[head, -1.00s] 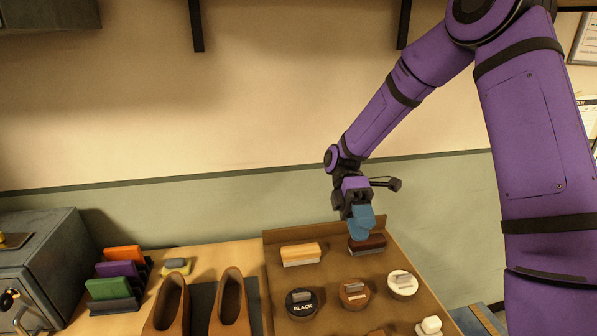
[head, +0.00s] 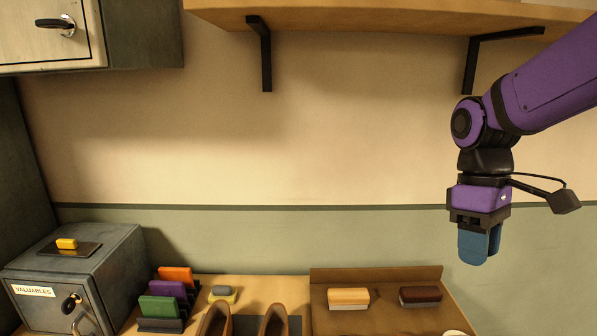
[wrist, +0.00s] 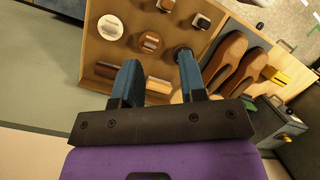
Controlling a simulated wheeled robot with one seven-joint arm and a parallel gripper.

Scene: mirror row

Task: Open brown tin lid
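The brown tin (wrist: 150,42) sits on the brown tray (wrist: 92,52), between the white tin (wrist: 110,27) and the dark tin (wrist: 183,55), partly hidden by a finger. The brown tin has a light label and a grey handle-like bar on its lid. In the head view the brown tin is below the frame; only a sliver of the white tin (head: 455,333) shows. My gripper (head: 480,258) hangs fingers down, above and to the right of the tray. The wrist view shows its blue fingers (wrist: 158,60) apart with nothing between them.
A tan brush (head: 348,298) and a dark brown brush (head: 420,296) lie at the tray's back. Brown shoes (head: 273,320) stand left of it. A grey safe (head: 95,265) and coloured blocks (head: 165,290) are farther left. A wooden shelf (head: 380,18) is above.

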